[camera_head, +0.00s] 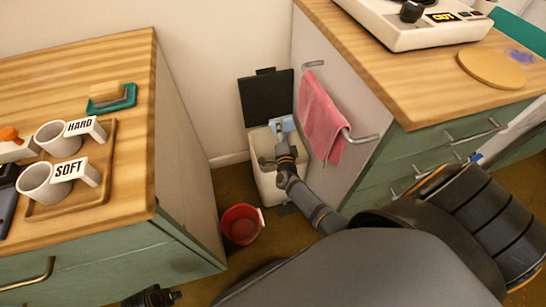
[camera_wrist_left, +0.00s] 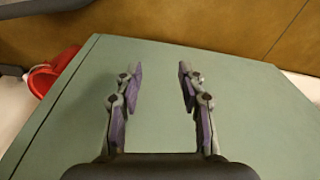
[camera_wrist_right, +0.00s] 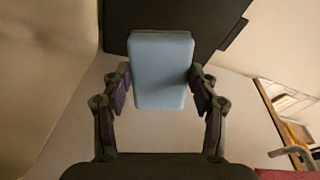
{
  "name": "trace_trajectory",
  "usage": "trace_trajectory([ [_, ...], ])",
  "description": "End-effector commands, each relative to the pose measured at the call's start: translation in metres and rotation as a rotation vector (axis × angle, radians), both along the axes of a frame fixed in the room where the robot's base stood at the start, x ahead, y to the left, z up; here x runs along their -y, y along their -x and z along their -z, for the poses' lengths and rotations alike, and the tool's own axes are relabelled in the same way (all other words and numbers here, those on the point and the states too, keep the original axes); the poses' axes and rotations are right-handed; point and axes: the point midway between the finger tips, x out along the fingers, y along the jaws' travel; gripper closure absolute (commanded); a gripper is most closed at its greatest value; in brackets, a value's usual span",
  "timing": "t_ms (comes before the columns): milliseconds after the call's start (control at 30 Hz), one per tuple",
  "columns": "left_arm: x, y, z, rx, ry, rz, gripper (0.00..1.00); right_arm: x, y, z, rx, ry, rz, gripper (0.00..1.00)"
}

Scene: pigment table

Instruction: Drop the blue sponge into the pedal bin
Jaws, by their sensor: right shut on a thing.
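The blue sponge (camera_head: 287,123) is between the fingers of my right gripper (camera_head: 283,131), at the mouth of the white pedal bin (camera_head: 268,187). The bin's black lid (camera_head: 266,97) stands open against the wall. In the right wrist view the sponge (camera_wrist_right: 160,75) is gripped on both sides by my right gripper (camera_wrist_right: 160,88), with the dark lid (camera_wrist_right: 222,22) behind it. The head view does not show clearly how high the sponge is relative to the rim. My left gripper (camera_wrist_left: 160,72) is open and empty, facing a green cabinet surface.
A pink towel (camera_head: 318,115) hangs on a rail right of the bin. A red bucket (camera_head: 240,226) stands on the floor in front. Wood-topped cabinets flank the gap; the left counter (camera_head: 125,75) holds a sponge on a green dish (camera_head: 112,103) and mugs on a tray.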

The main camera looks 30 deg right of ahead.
Motion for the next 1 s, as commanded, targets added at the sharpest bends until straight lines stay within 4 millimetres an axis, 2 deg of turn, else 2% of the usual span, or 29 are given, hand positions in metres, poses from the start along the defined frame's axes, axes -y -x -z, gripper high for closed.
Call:
trace_trajectory([
  [200, 0.009, -0.005, -0.033, -0.002, 0.015, 0.007, 0.60, 0.000, 0.000, 0.016, 0.000, 0.000, -0.001, 0.70],
  [467, 0.018, -0.001, -0.077, -0.010, 0.031, 0.019, 0.60, -0.001, 0.000, 0.029, -0.001, 0.000, -0.002, 0.70],
  [500, 0.021, 0.000, -0.069, 0.007, 0.041, 0.022, 0.60, -0.001, 0.000, 0.040, -0.001, -0.001, -0.002, 0.70],
  [633, 0.028, -0.002, -0.067, 0.065, 0.066, 0.029, 0.60, -0.001, 0.000, 0.052, 0.000, 0.000, -0.001, 0.70],
  [1000, 0.033, -0.004, -0.071, 0.103, 0.083, 0.032, 0.60, -0.001, 0.000, 0.056, 0.000, 0.000, -0.001, 0.70],
])
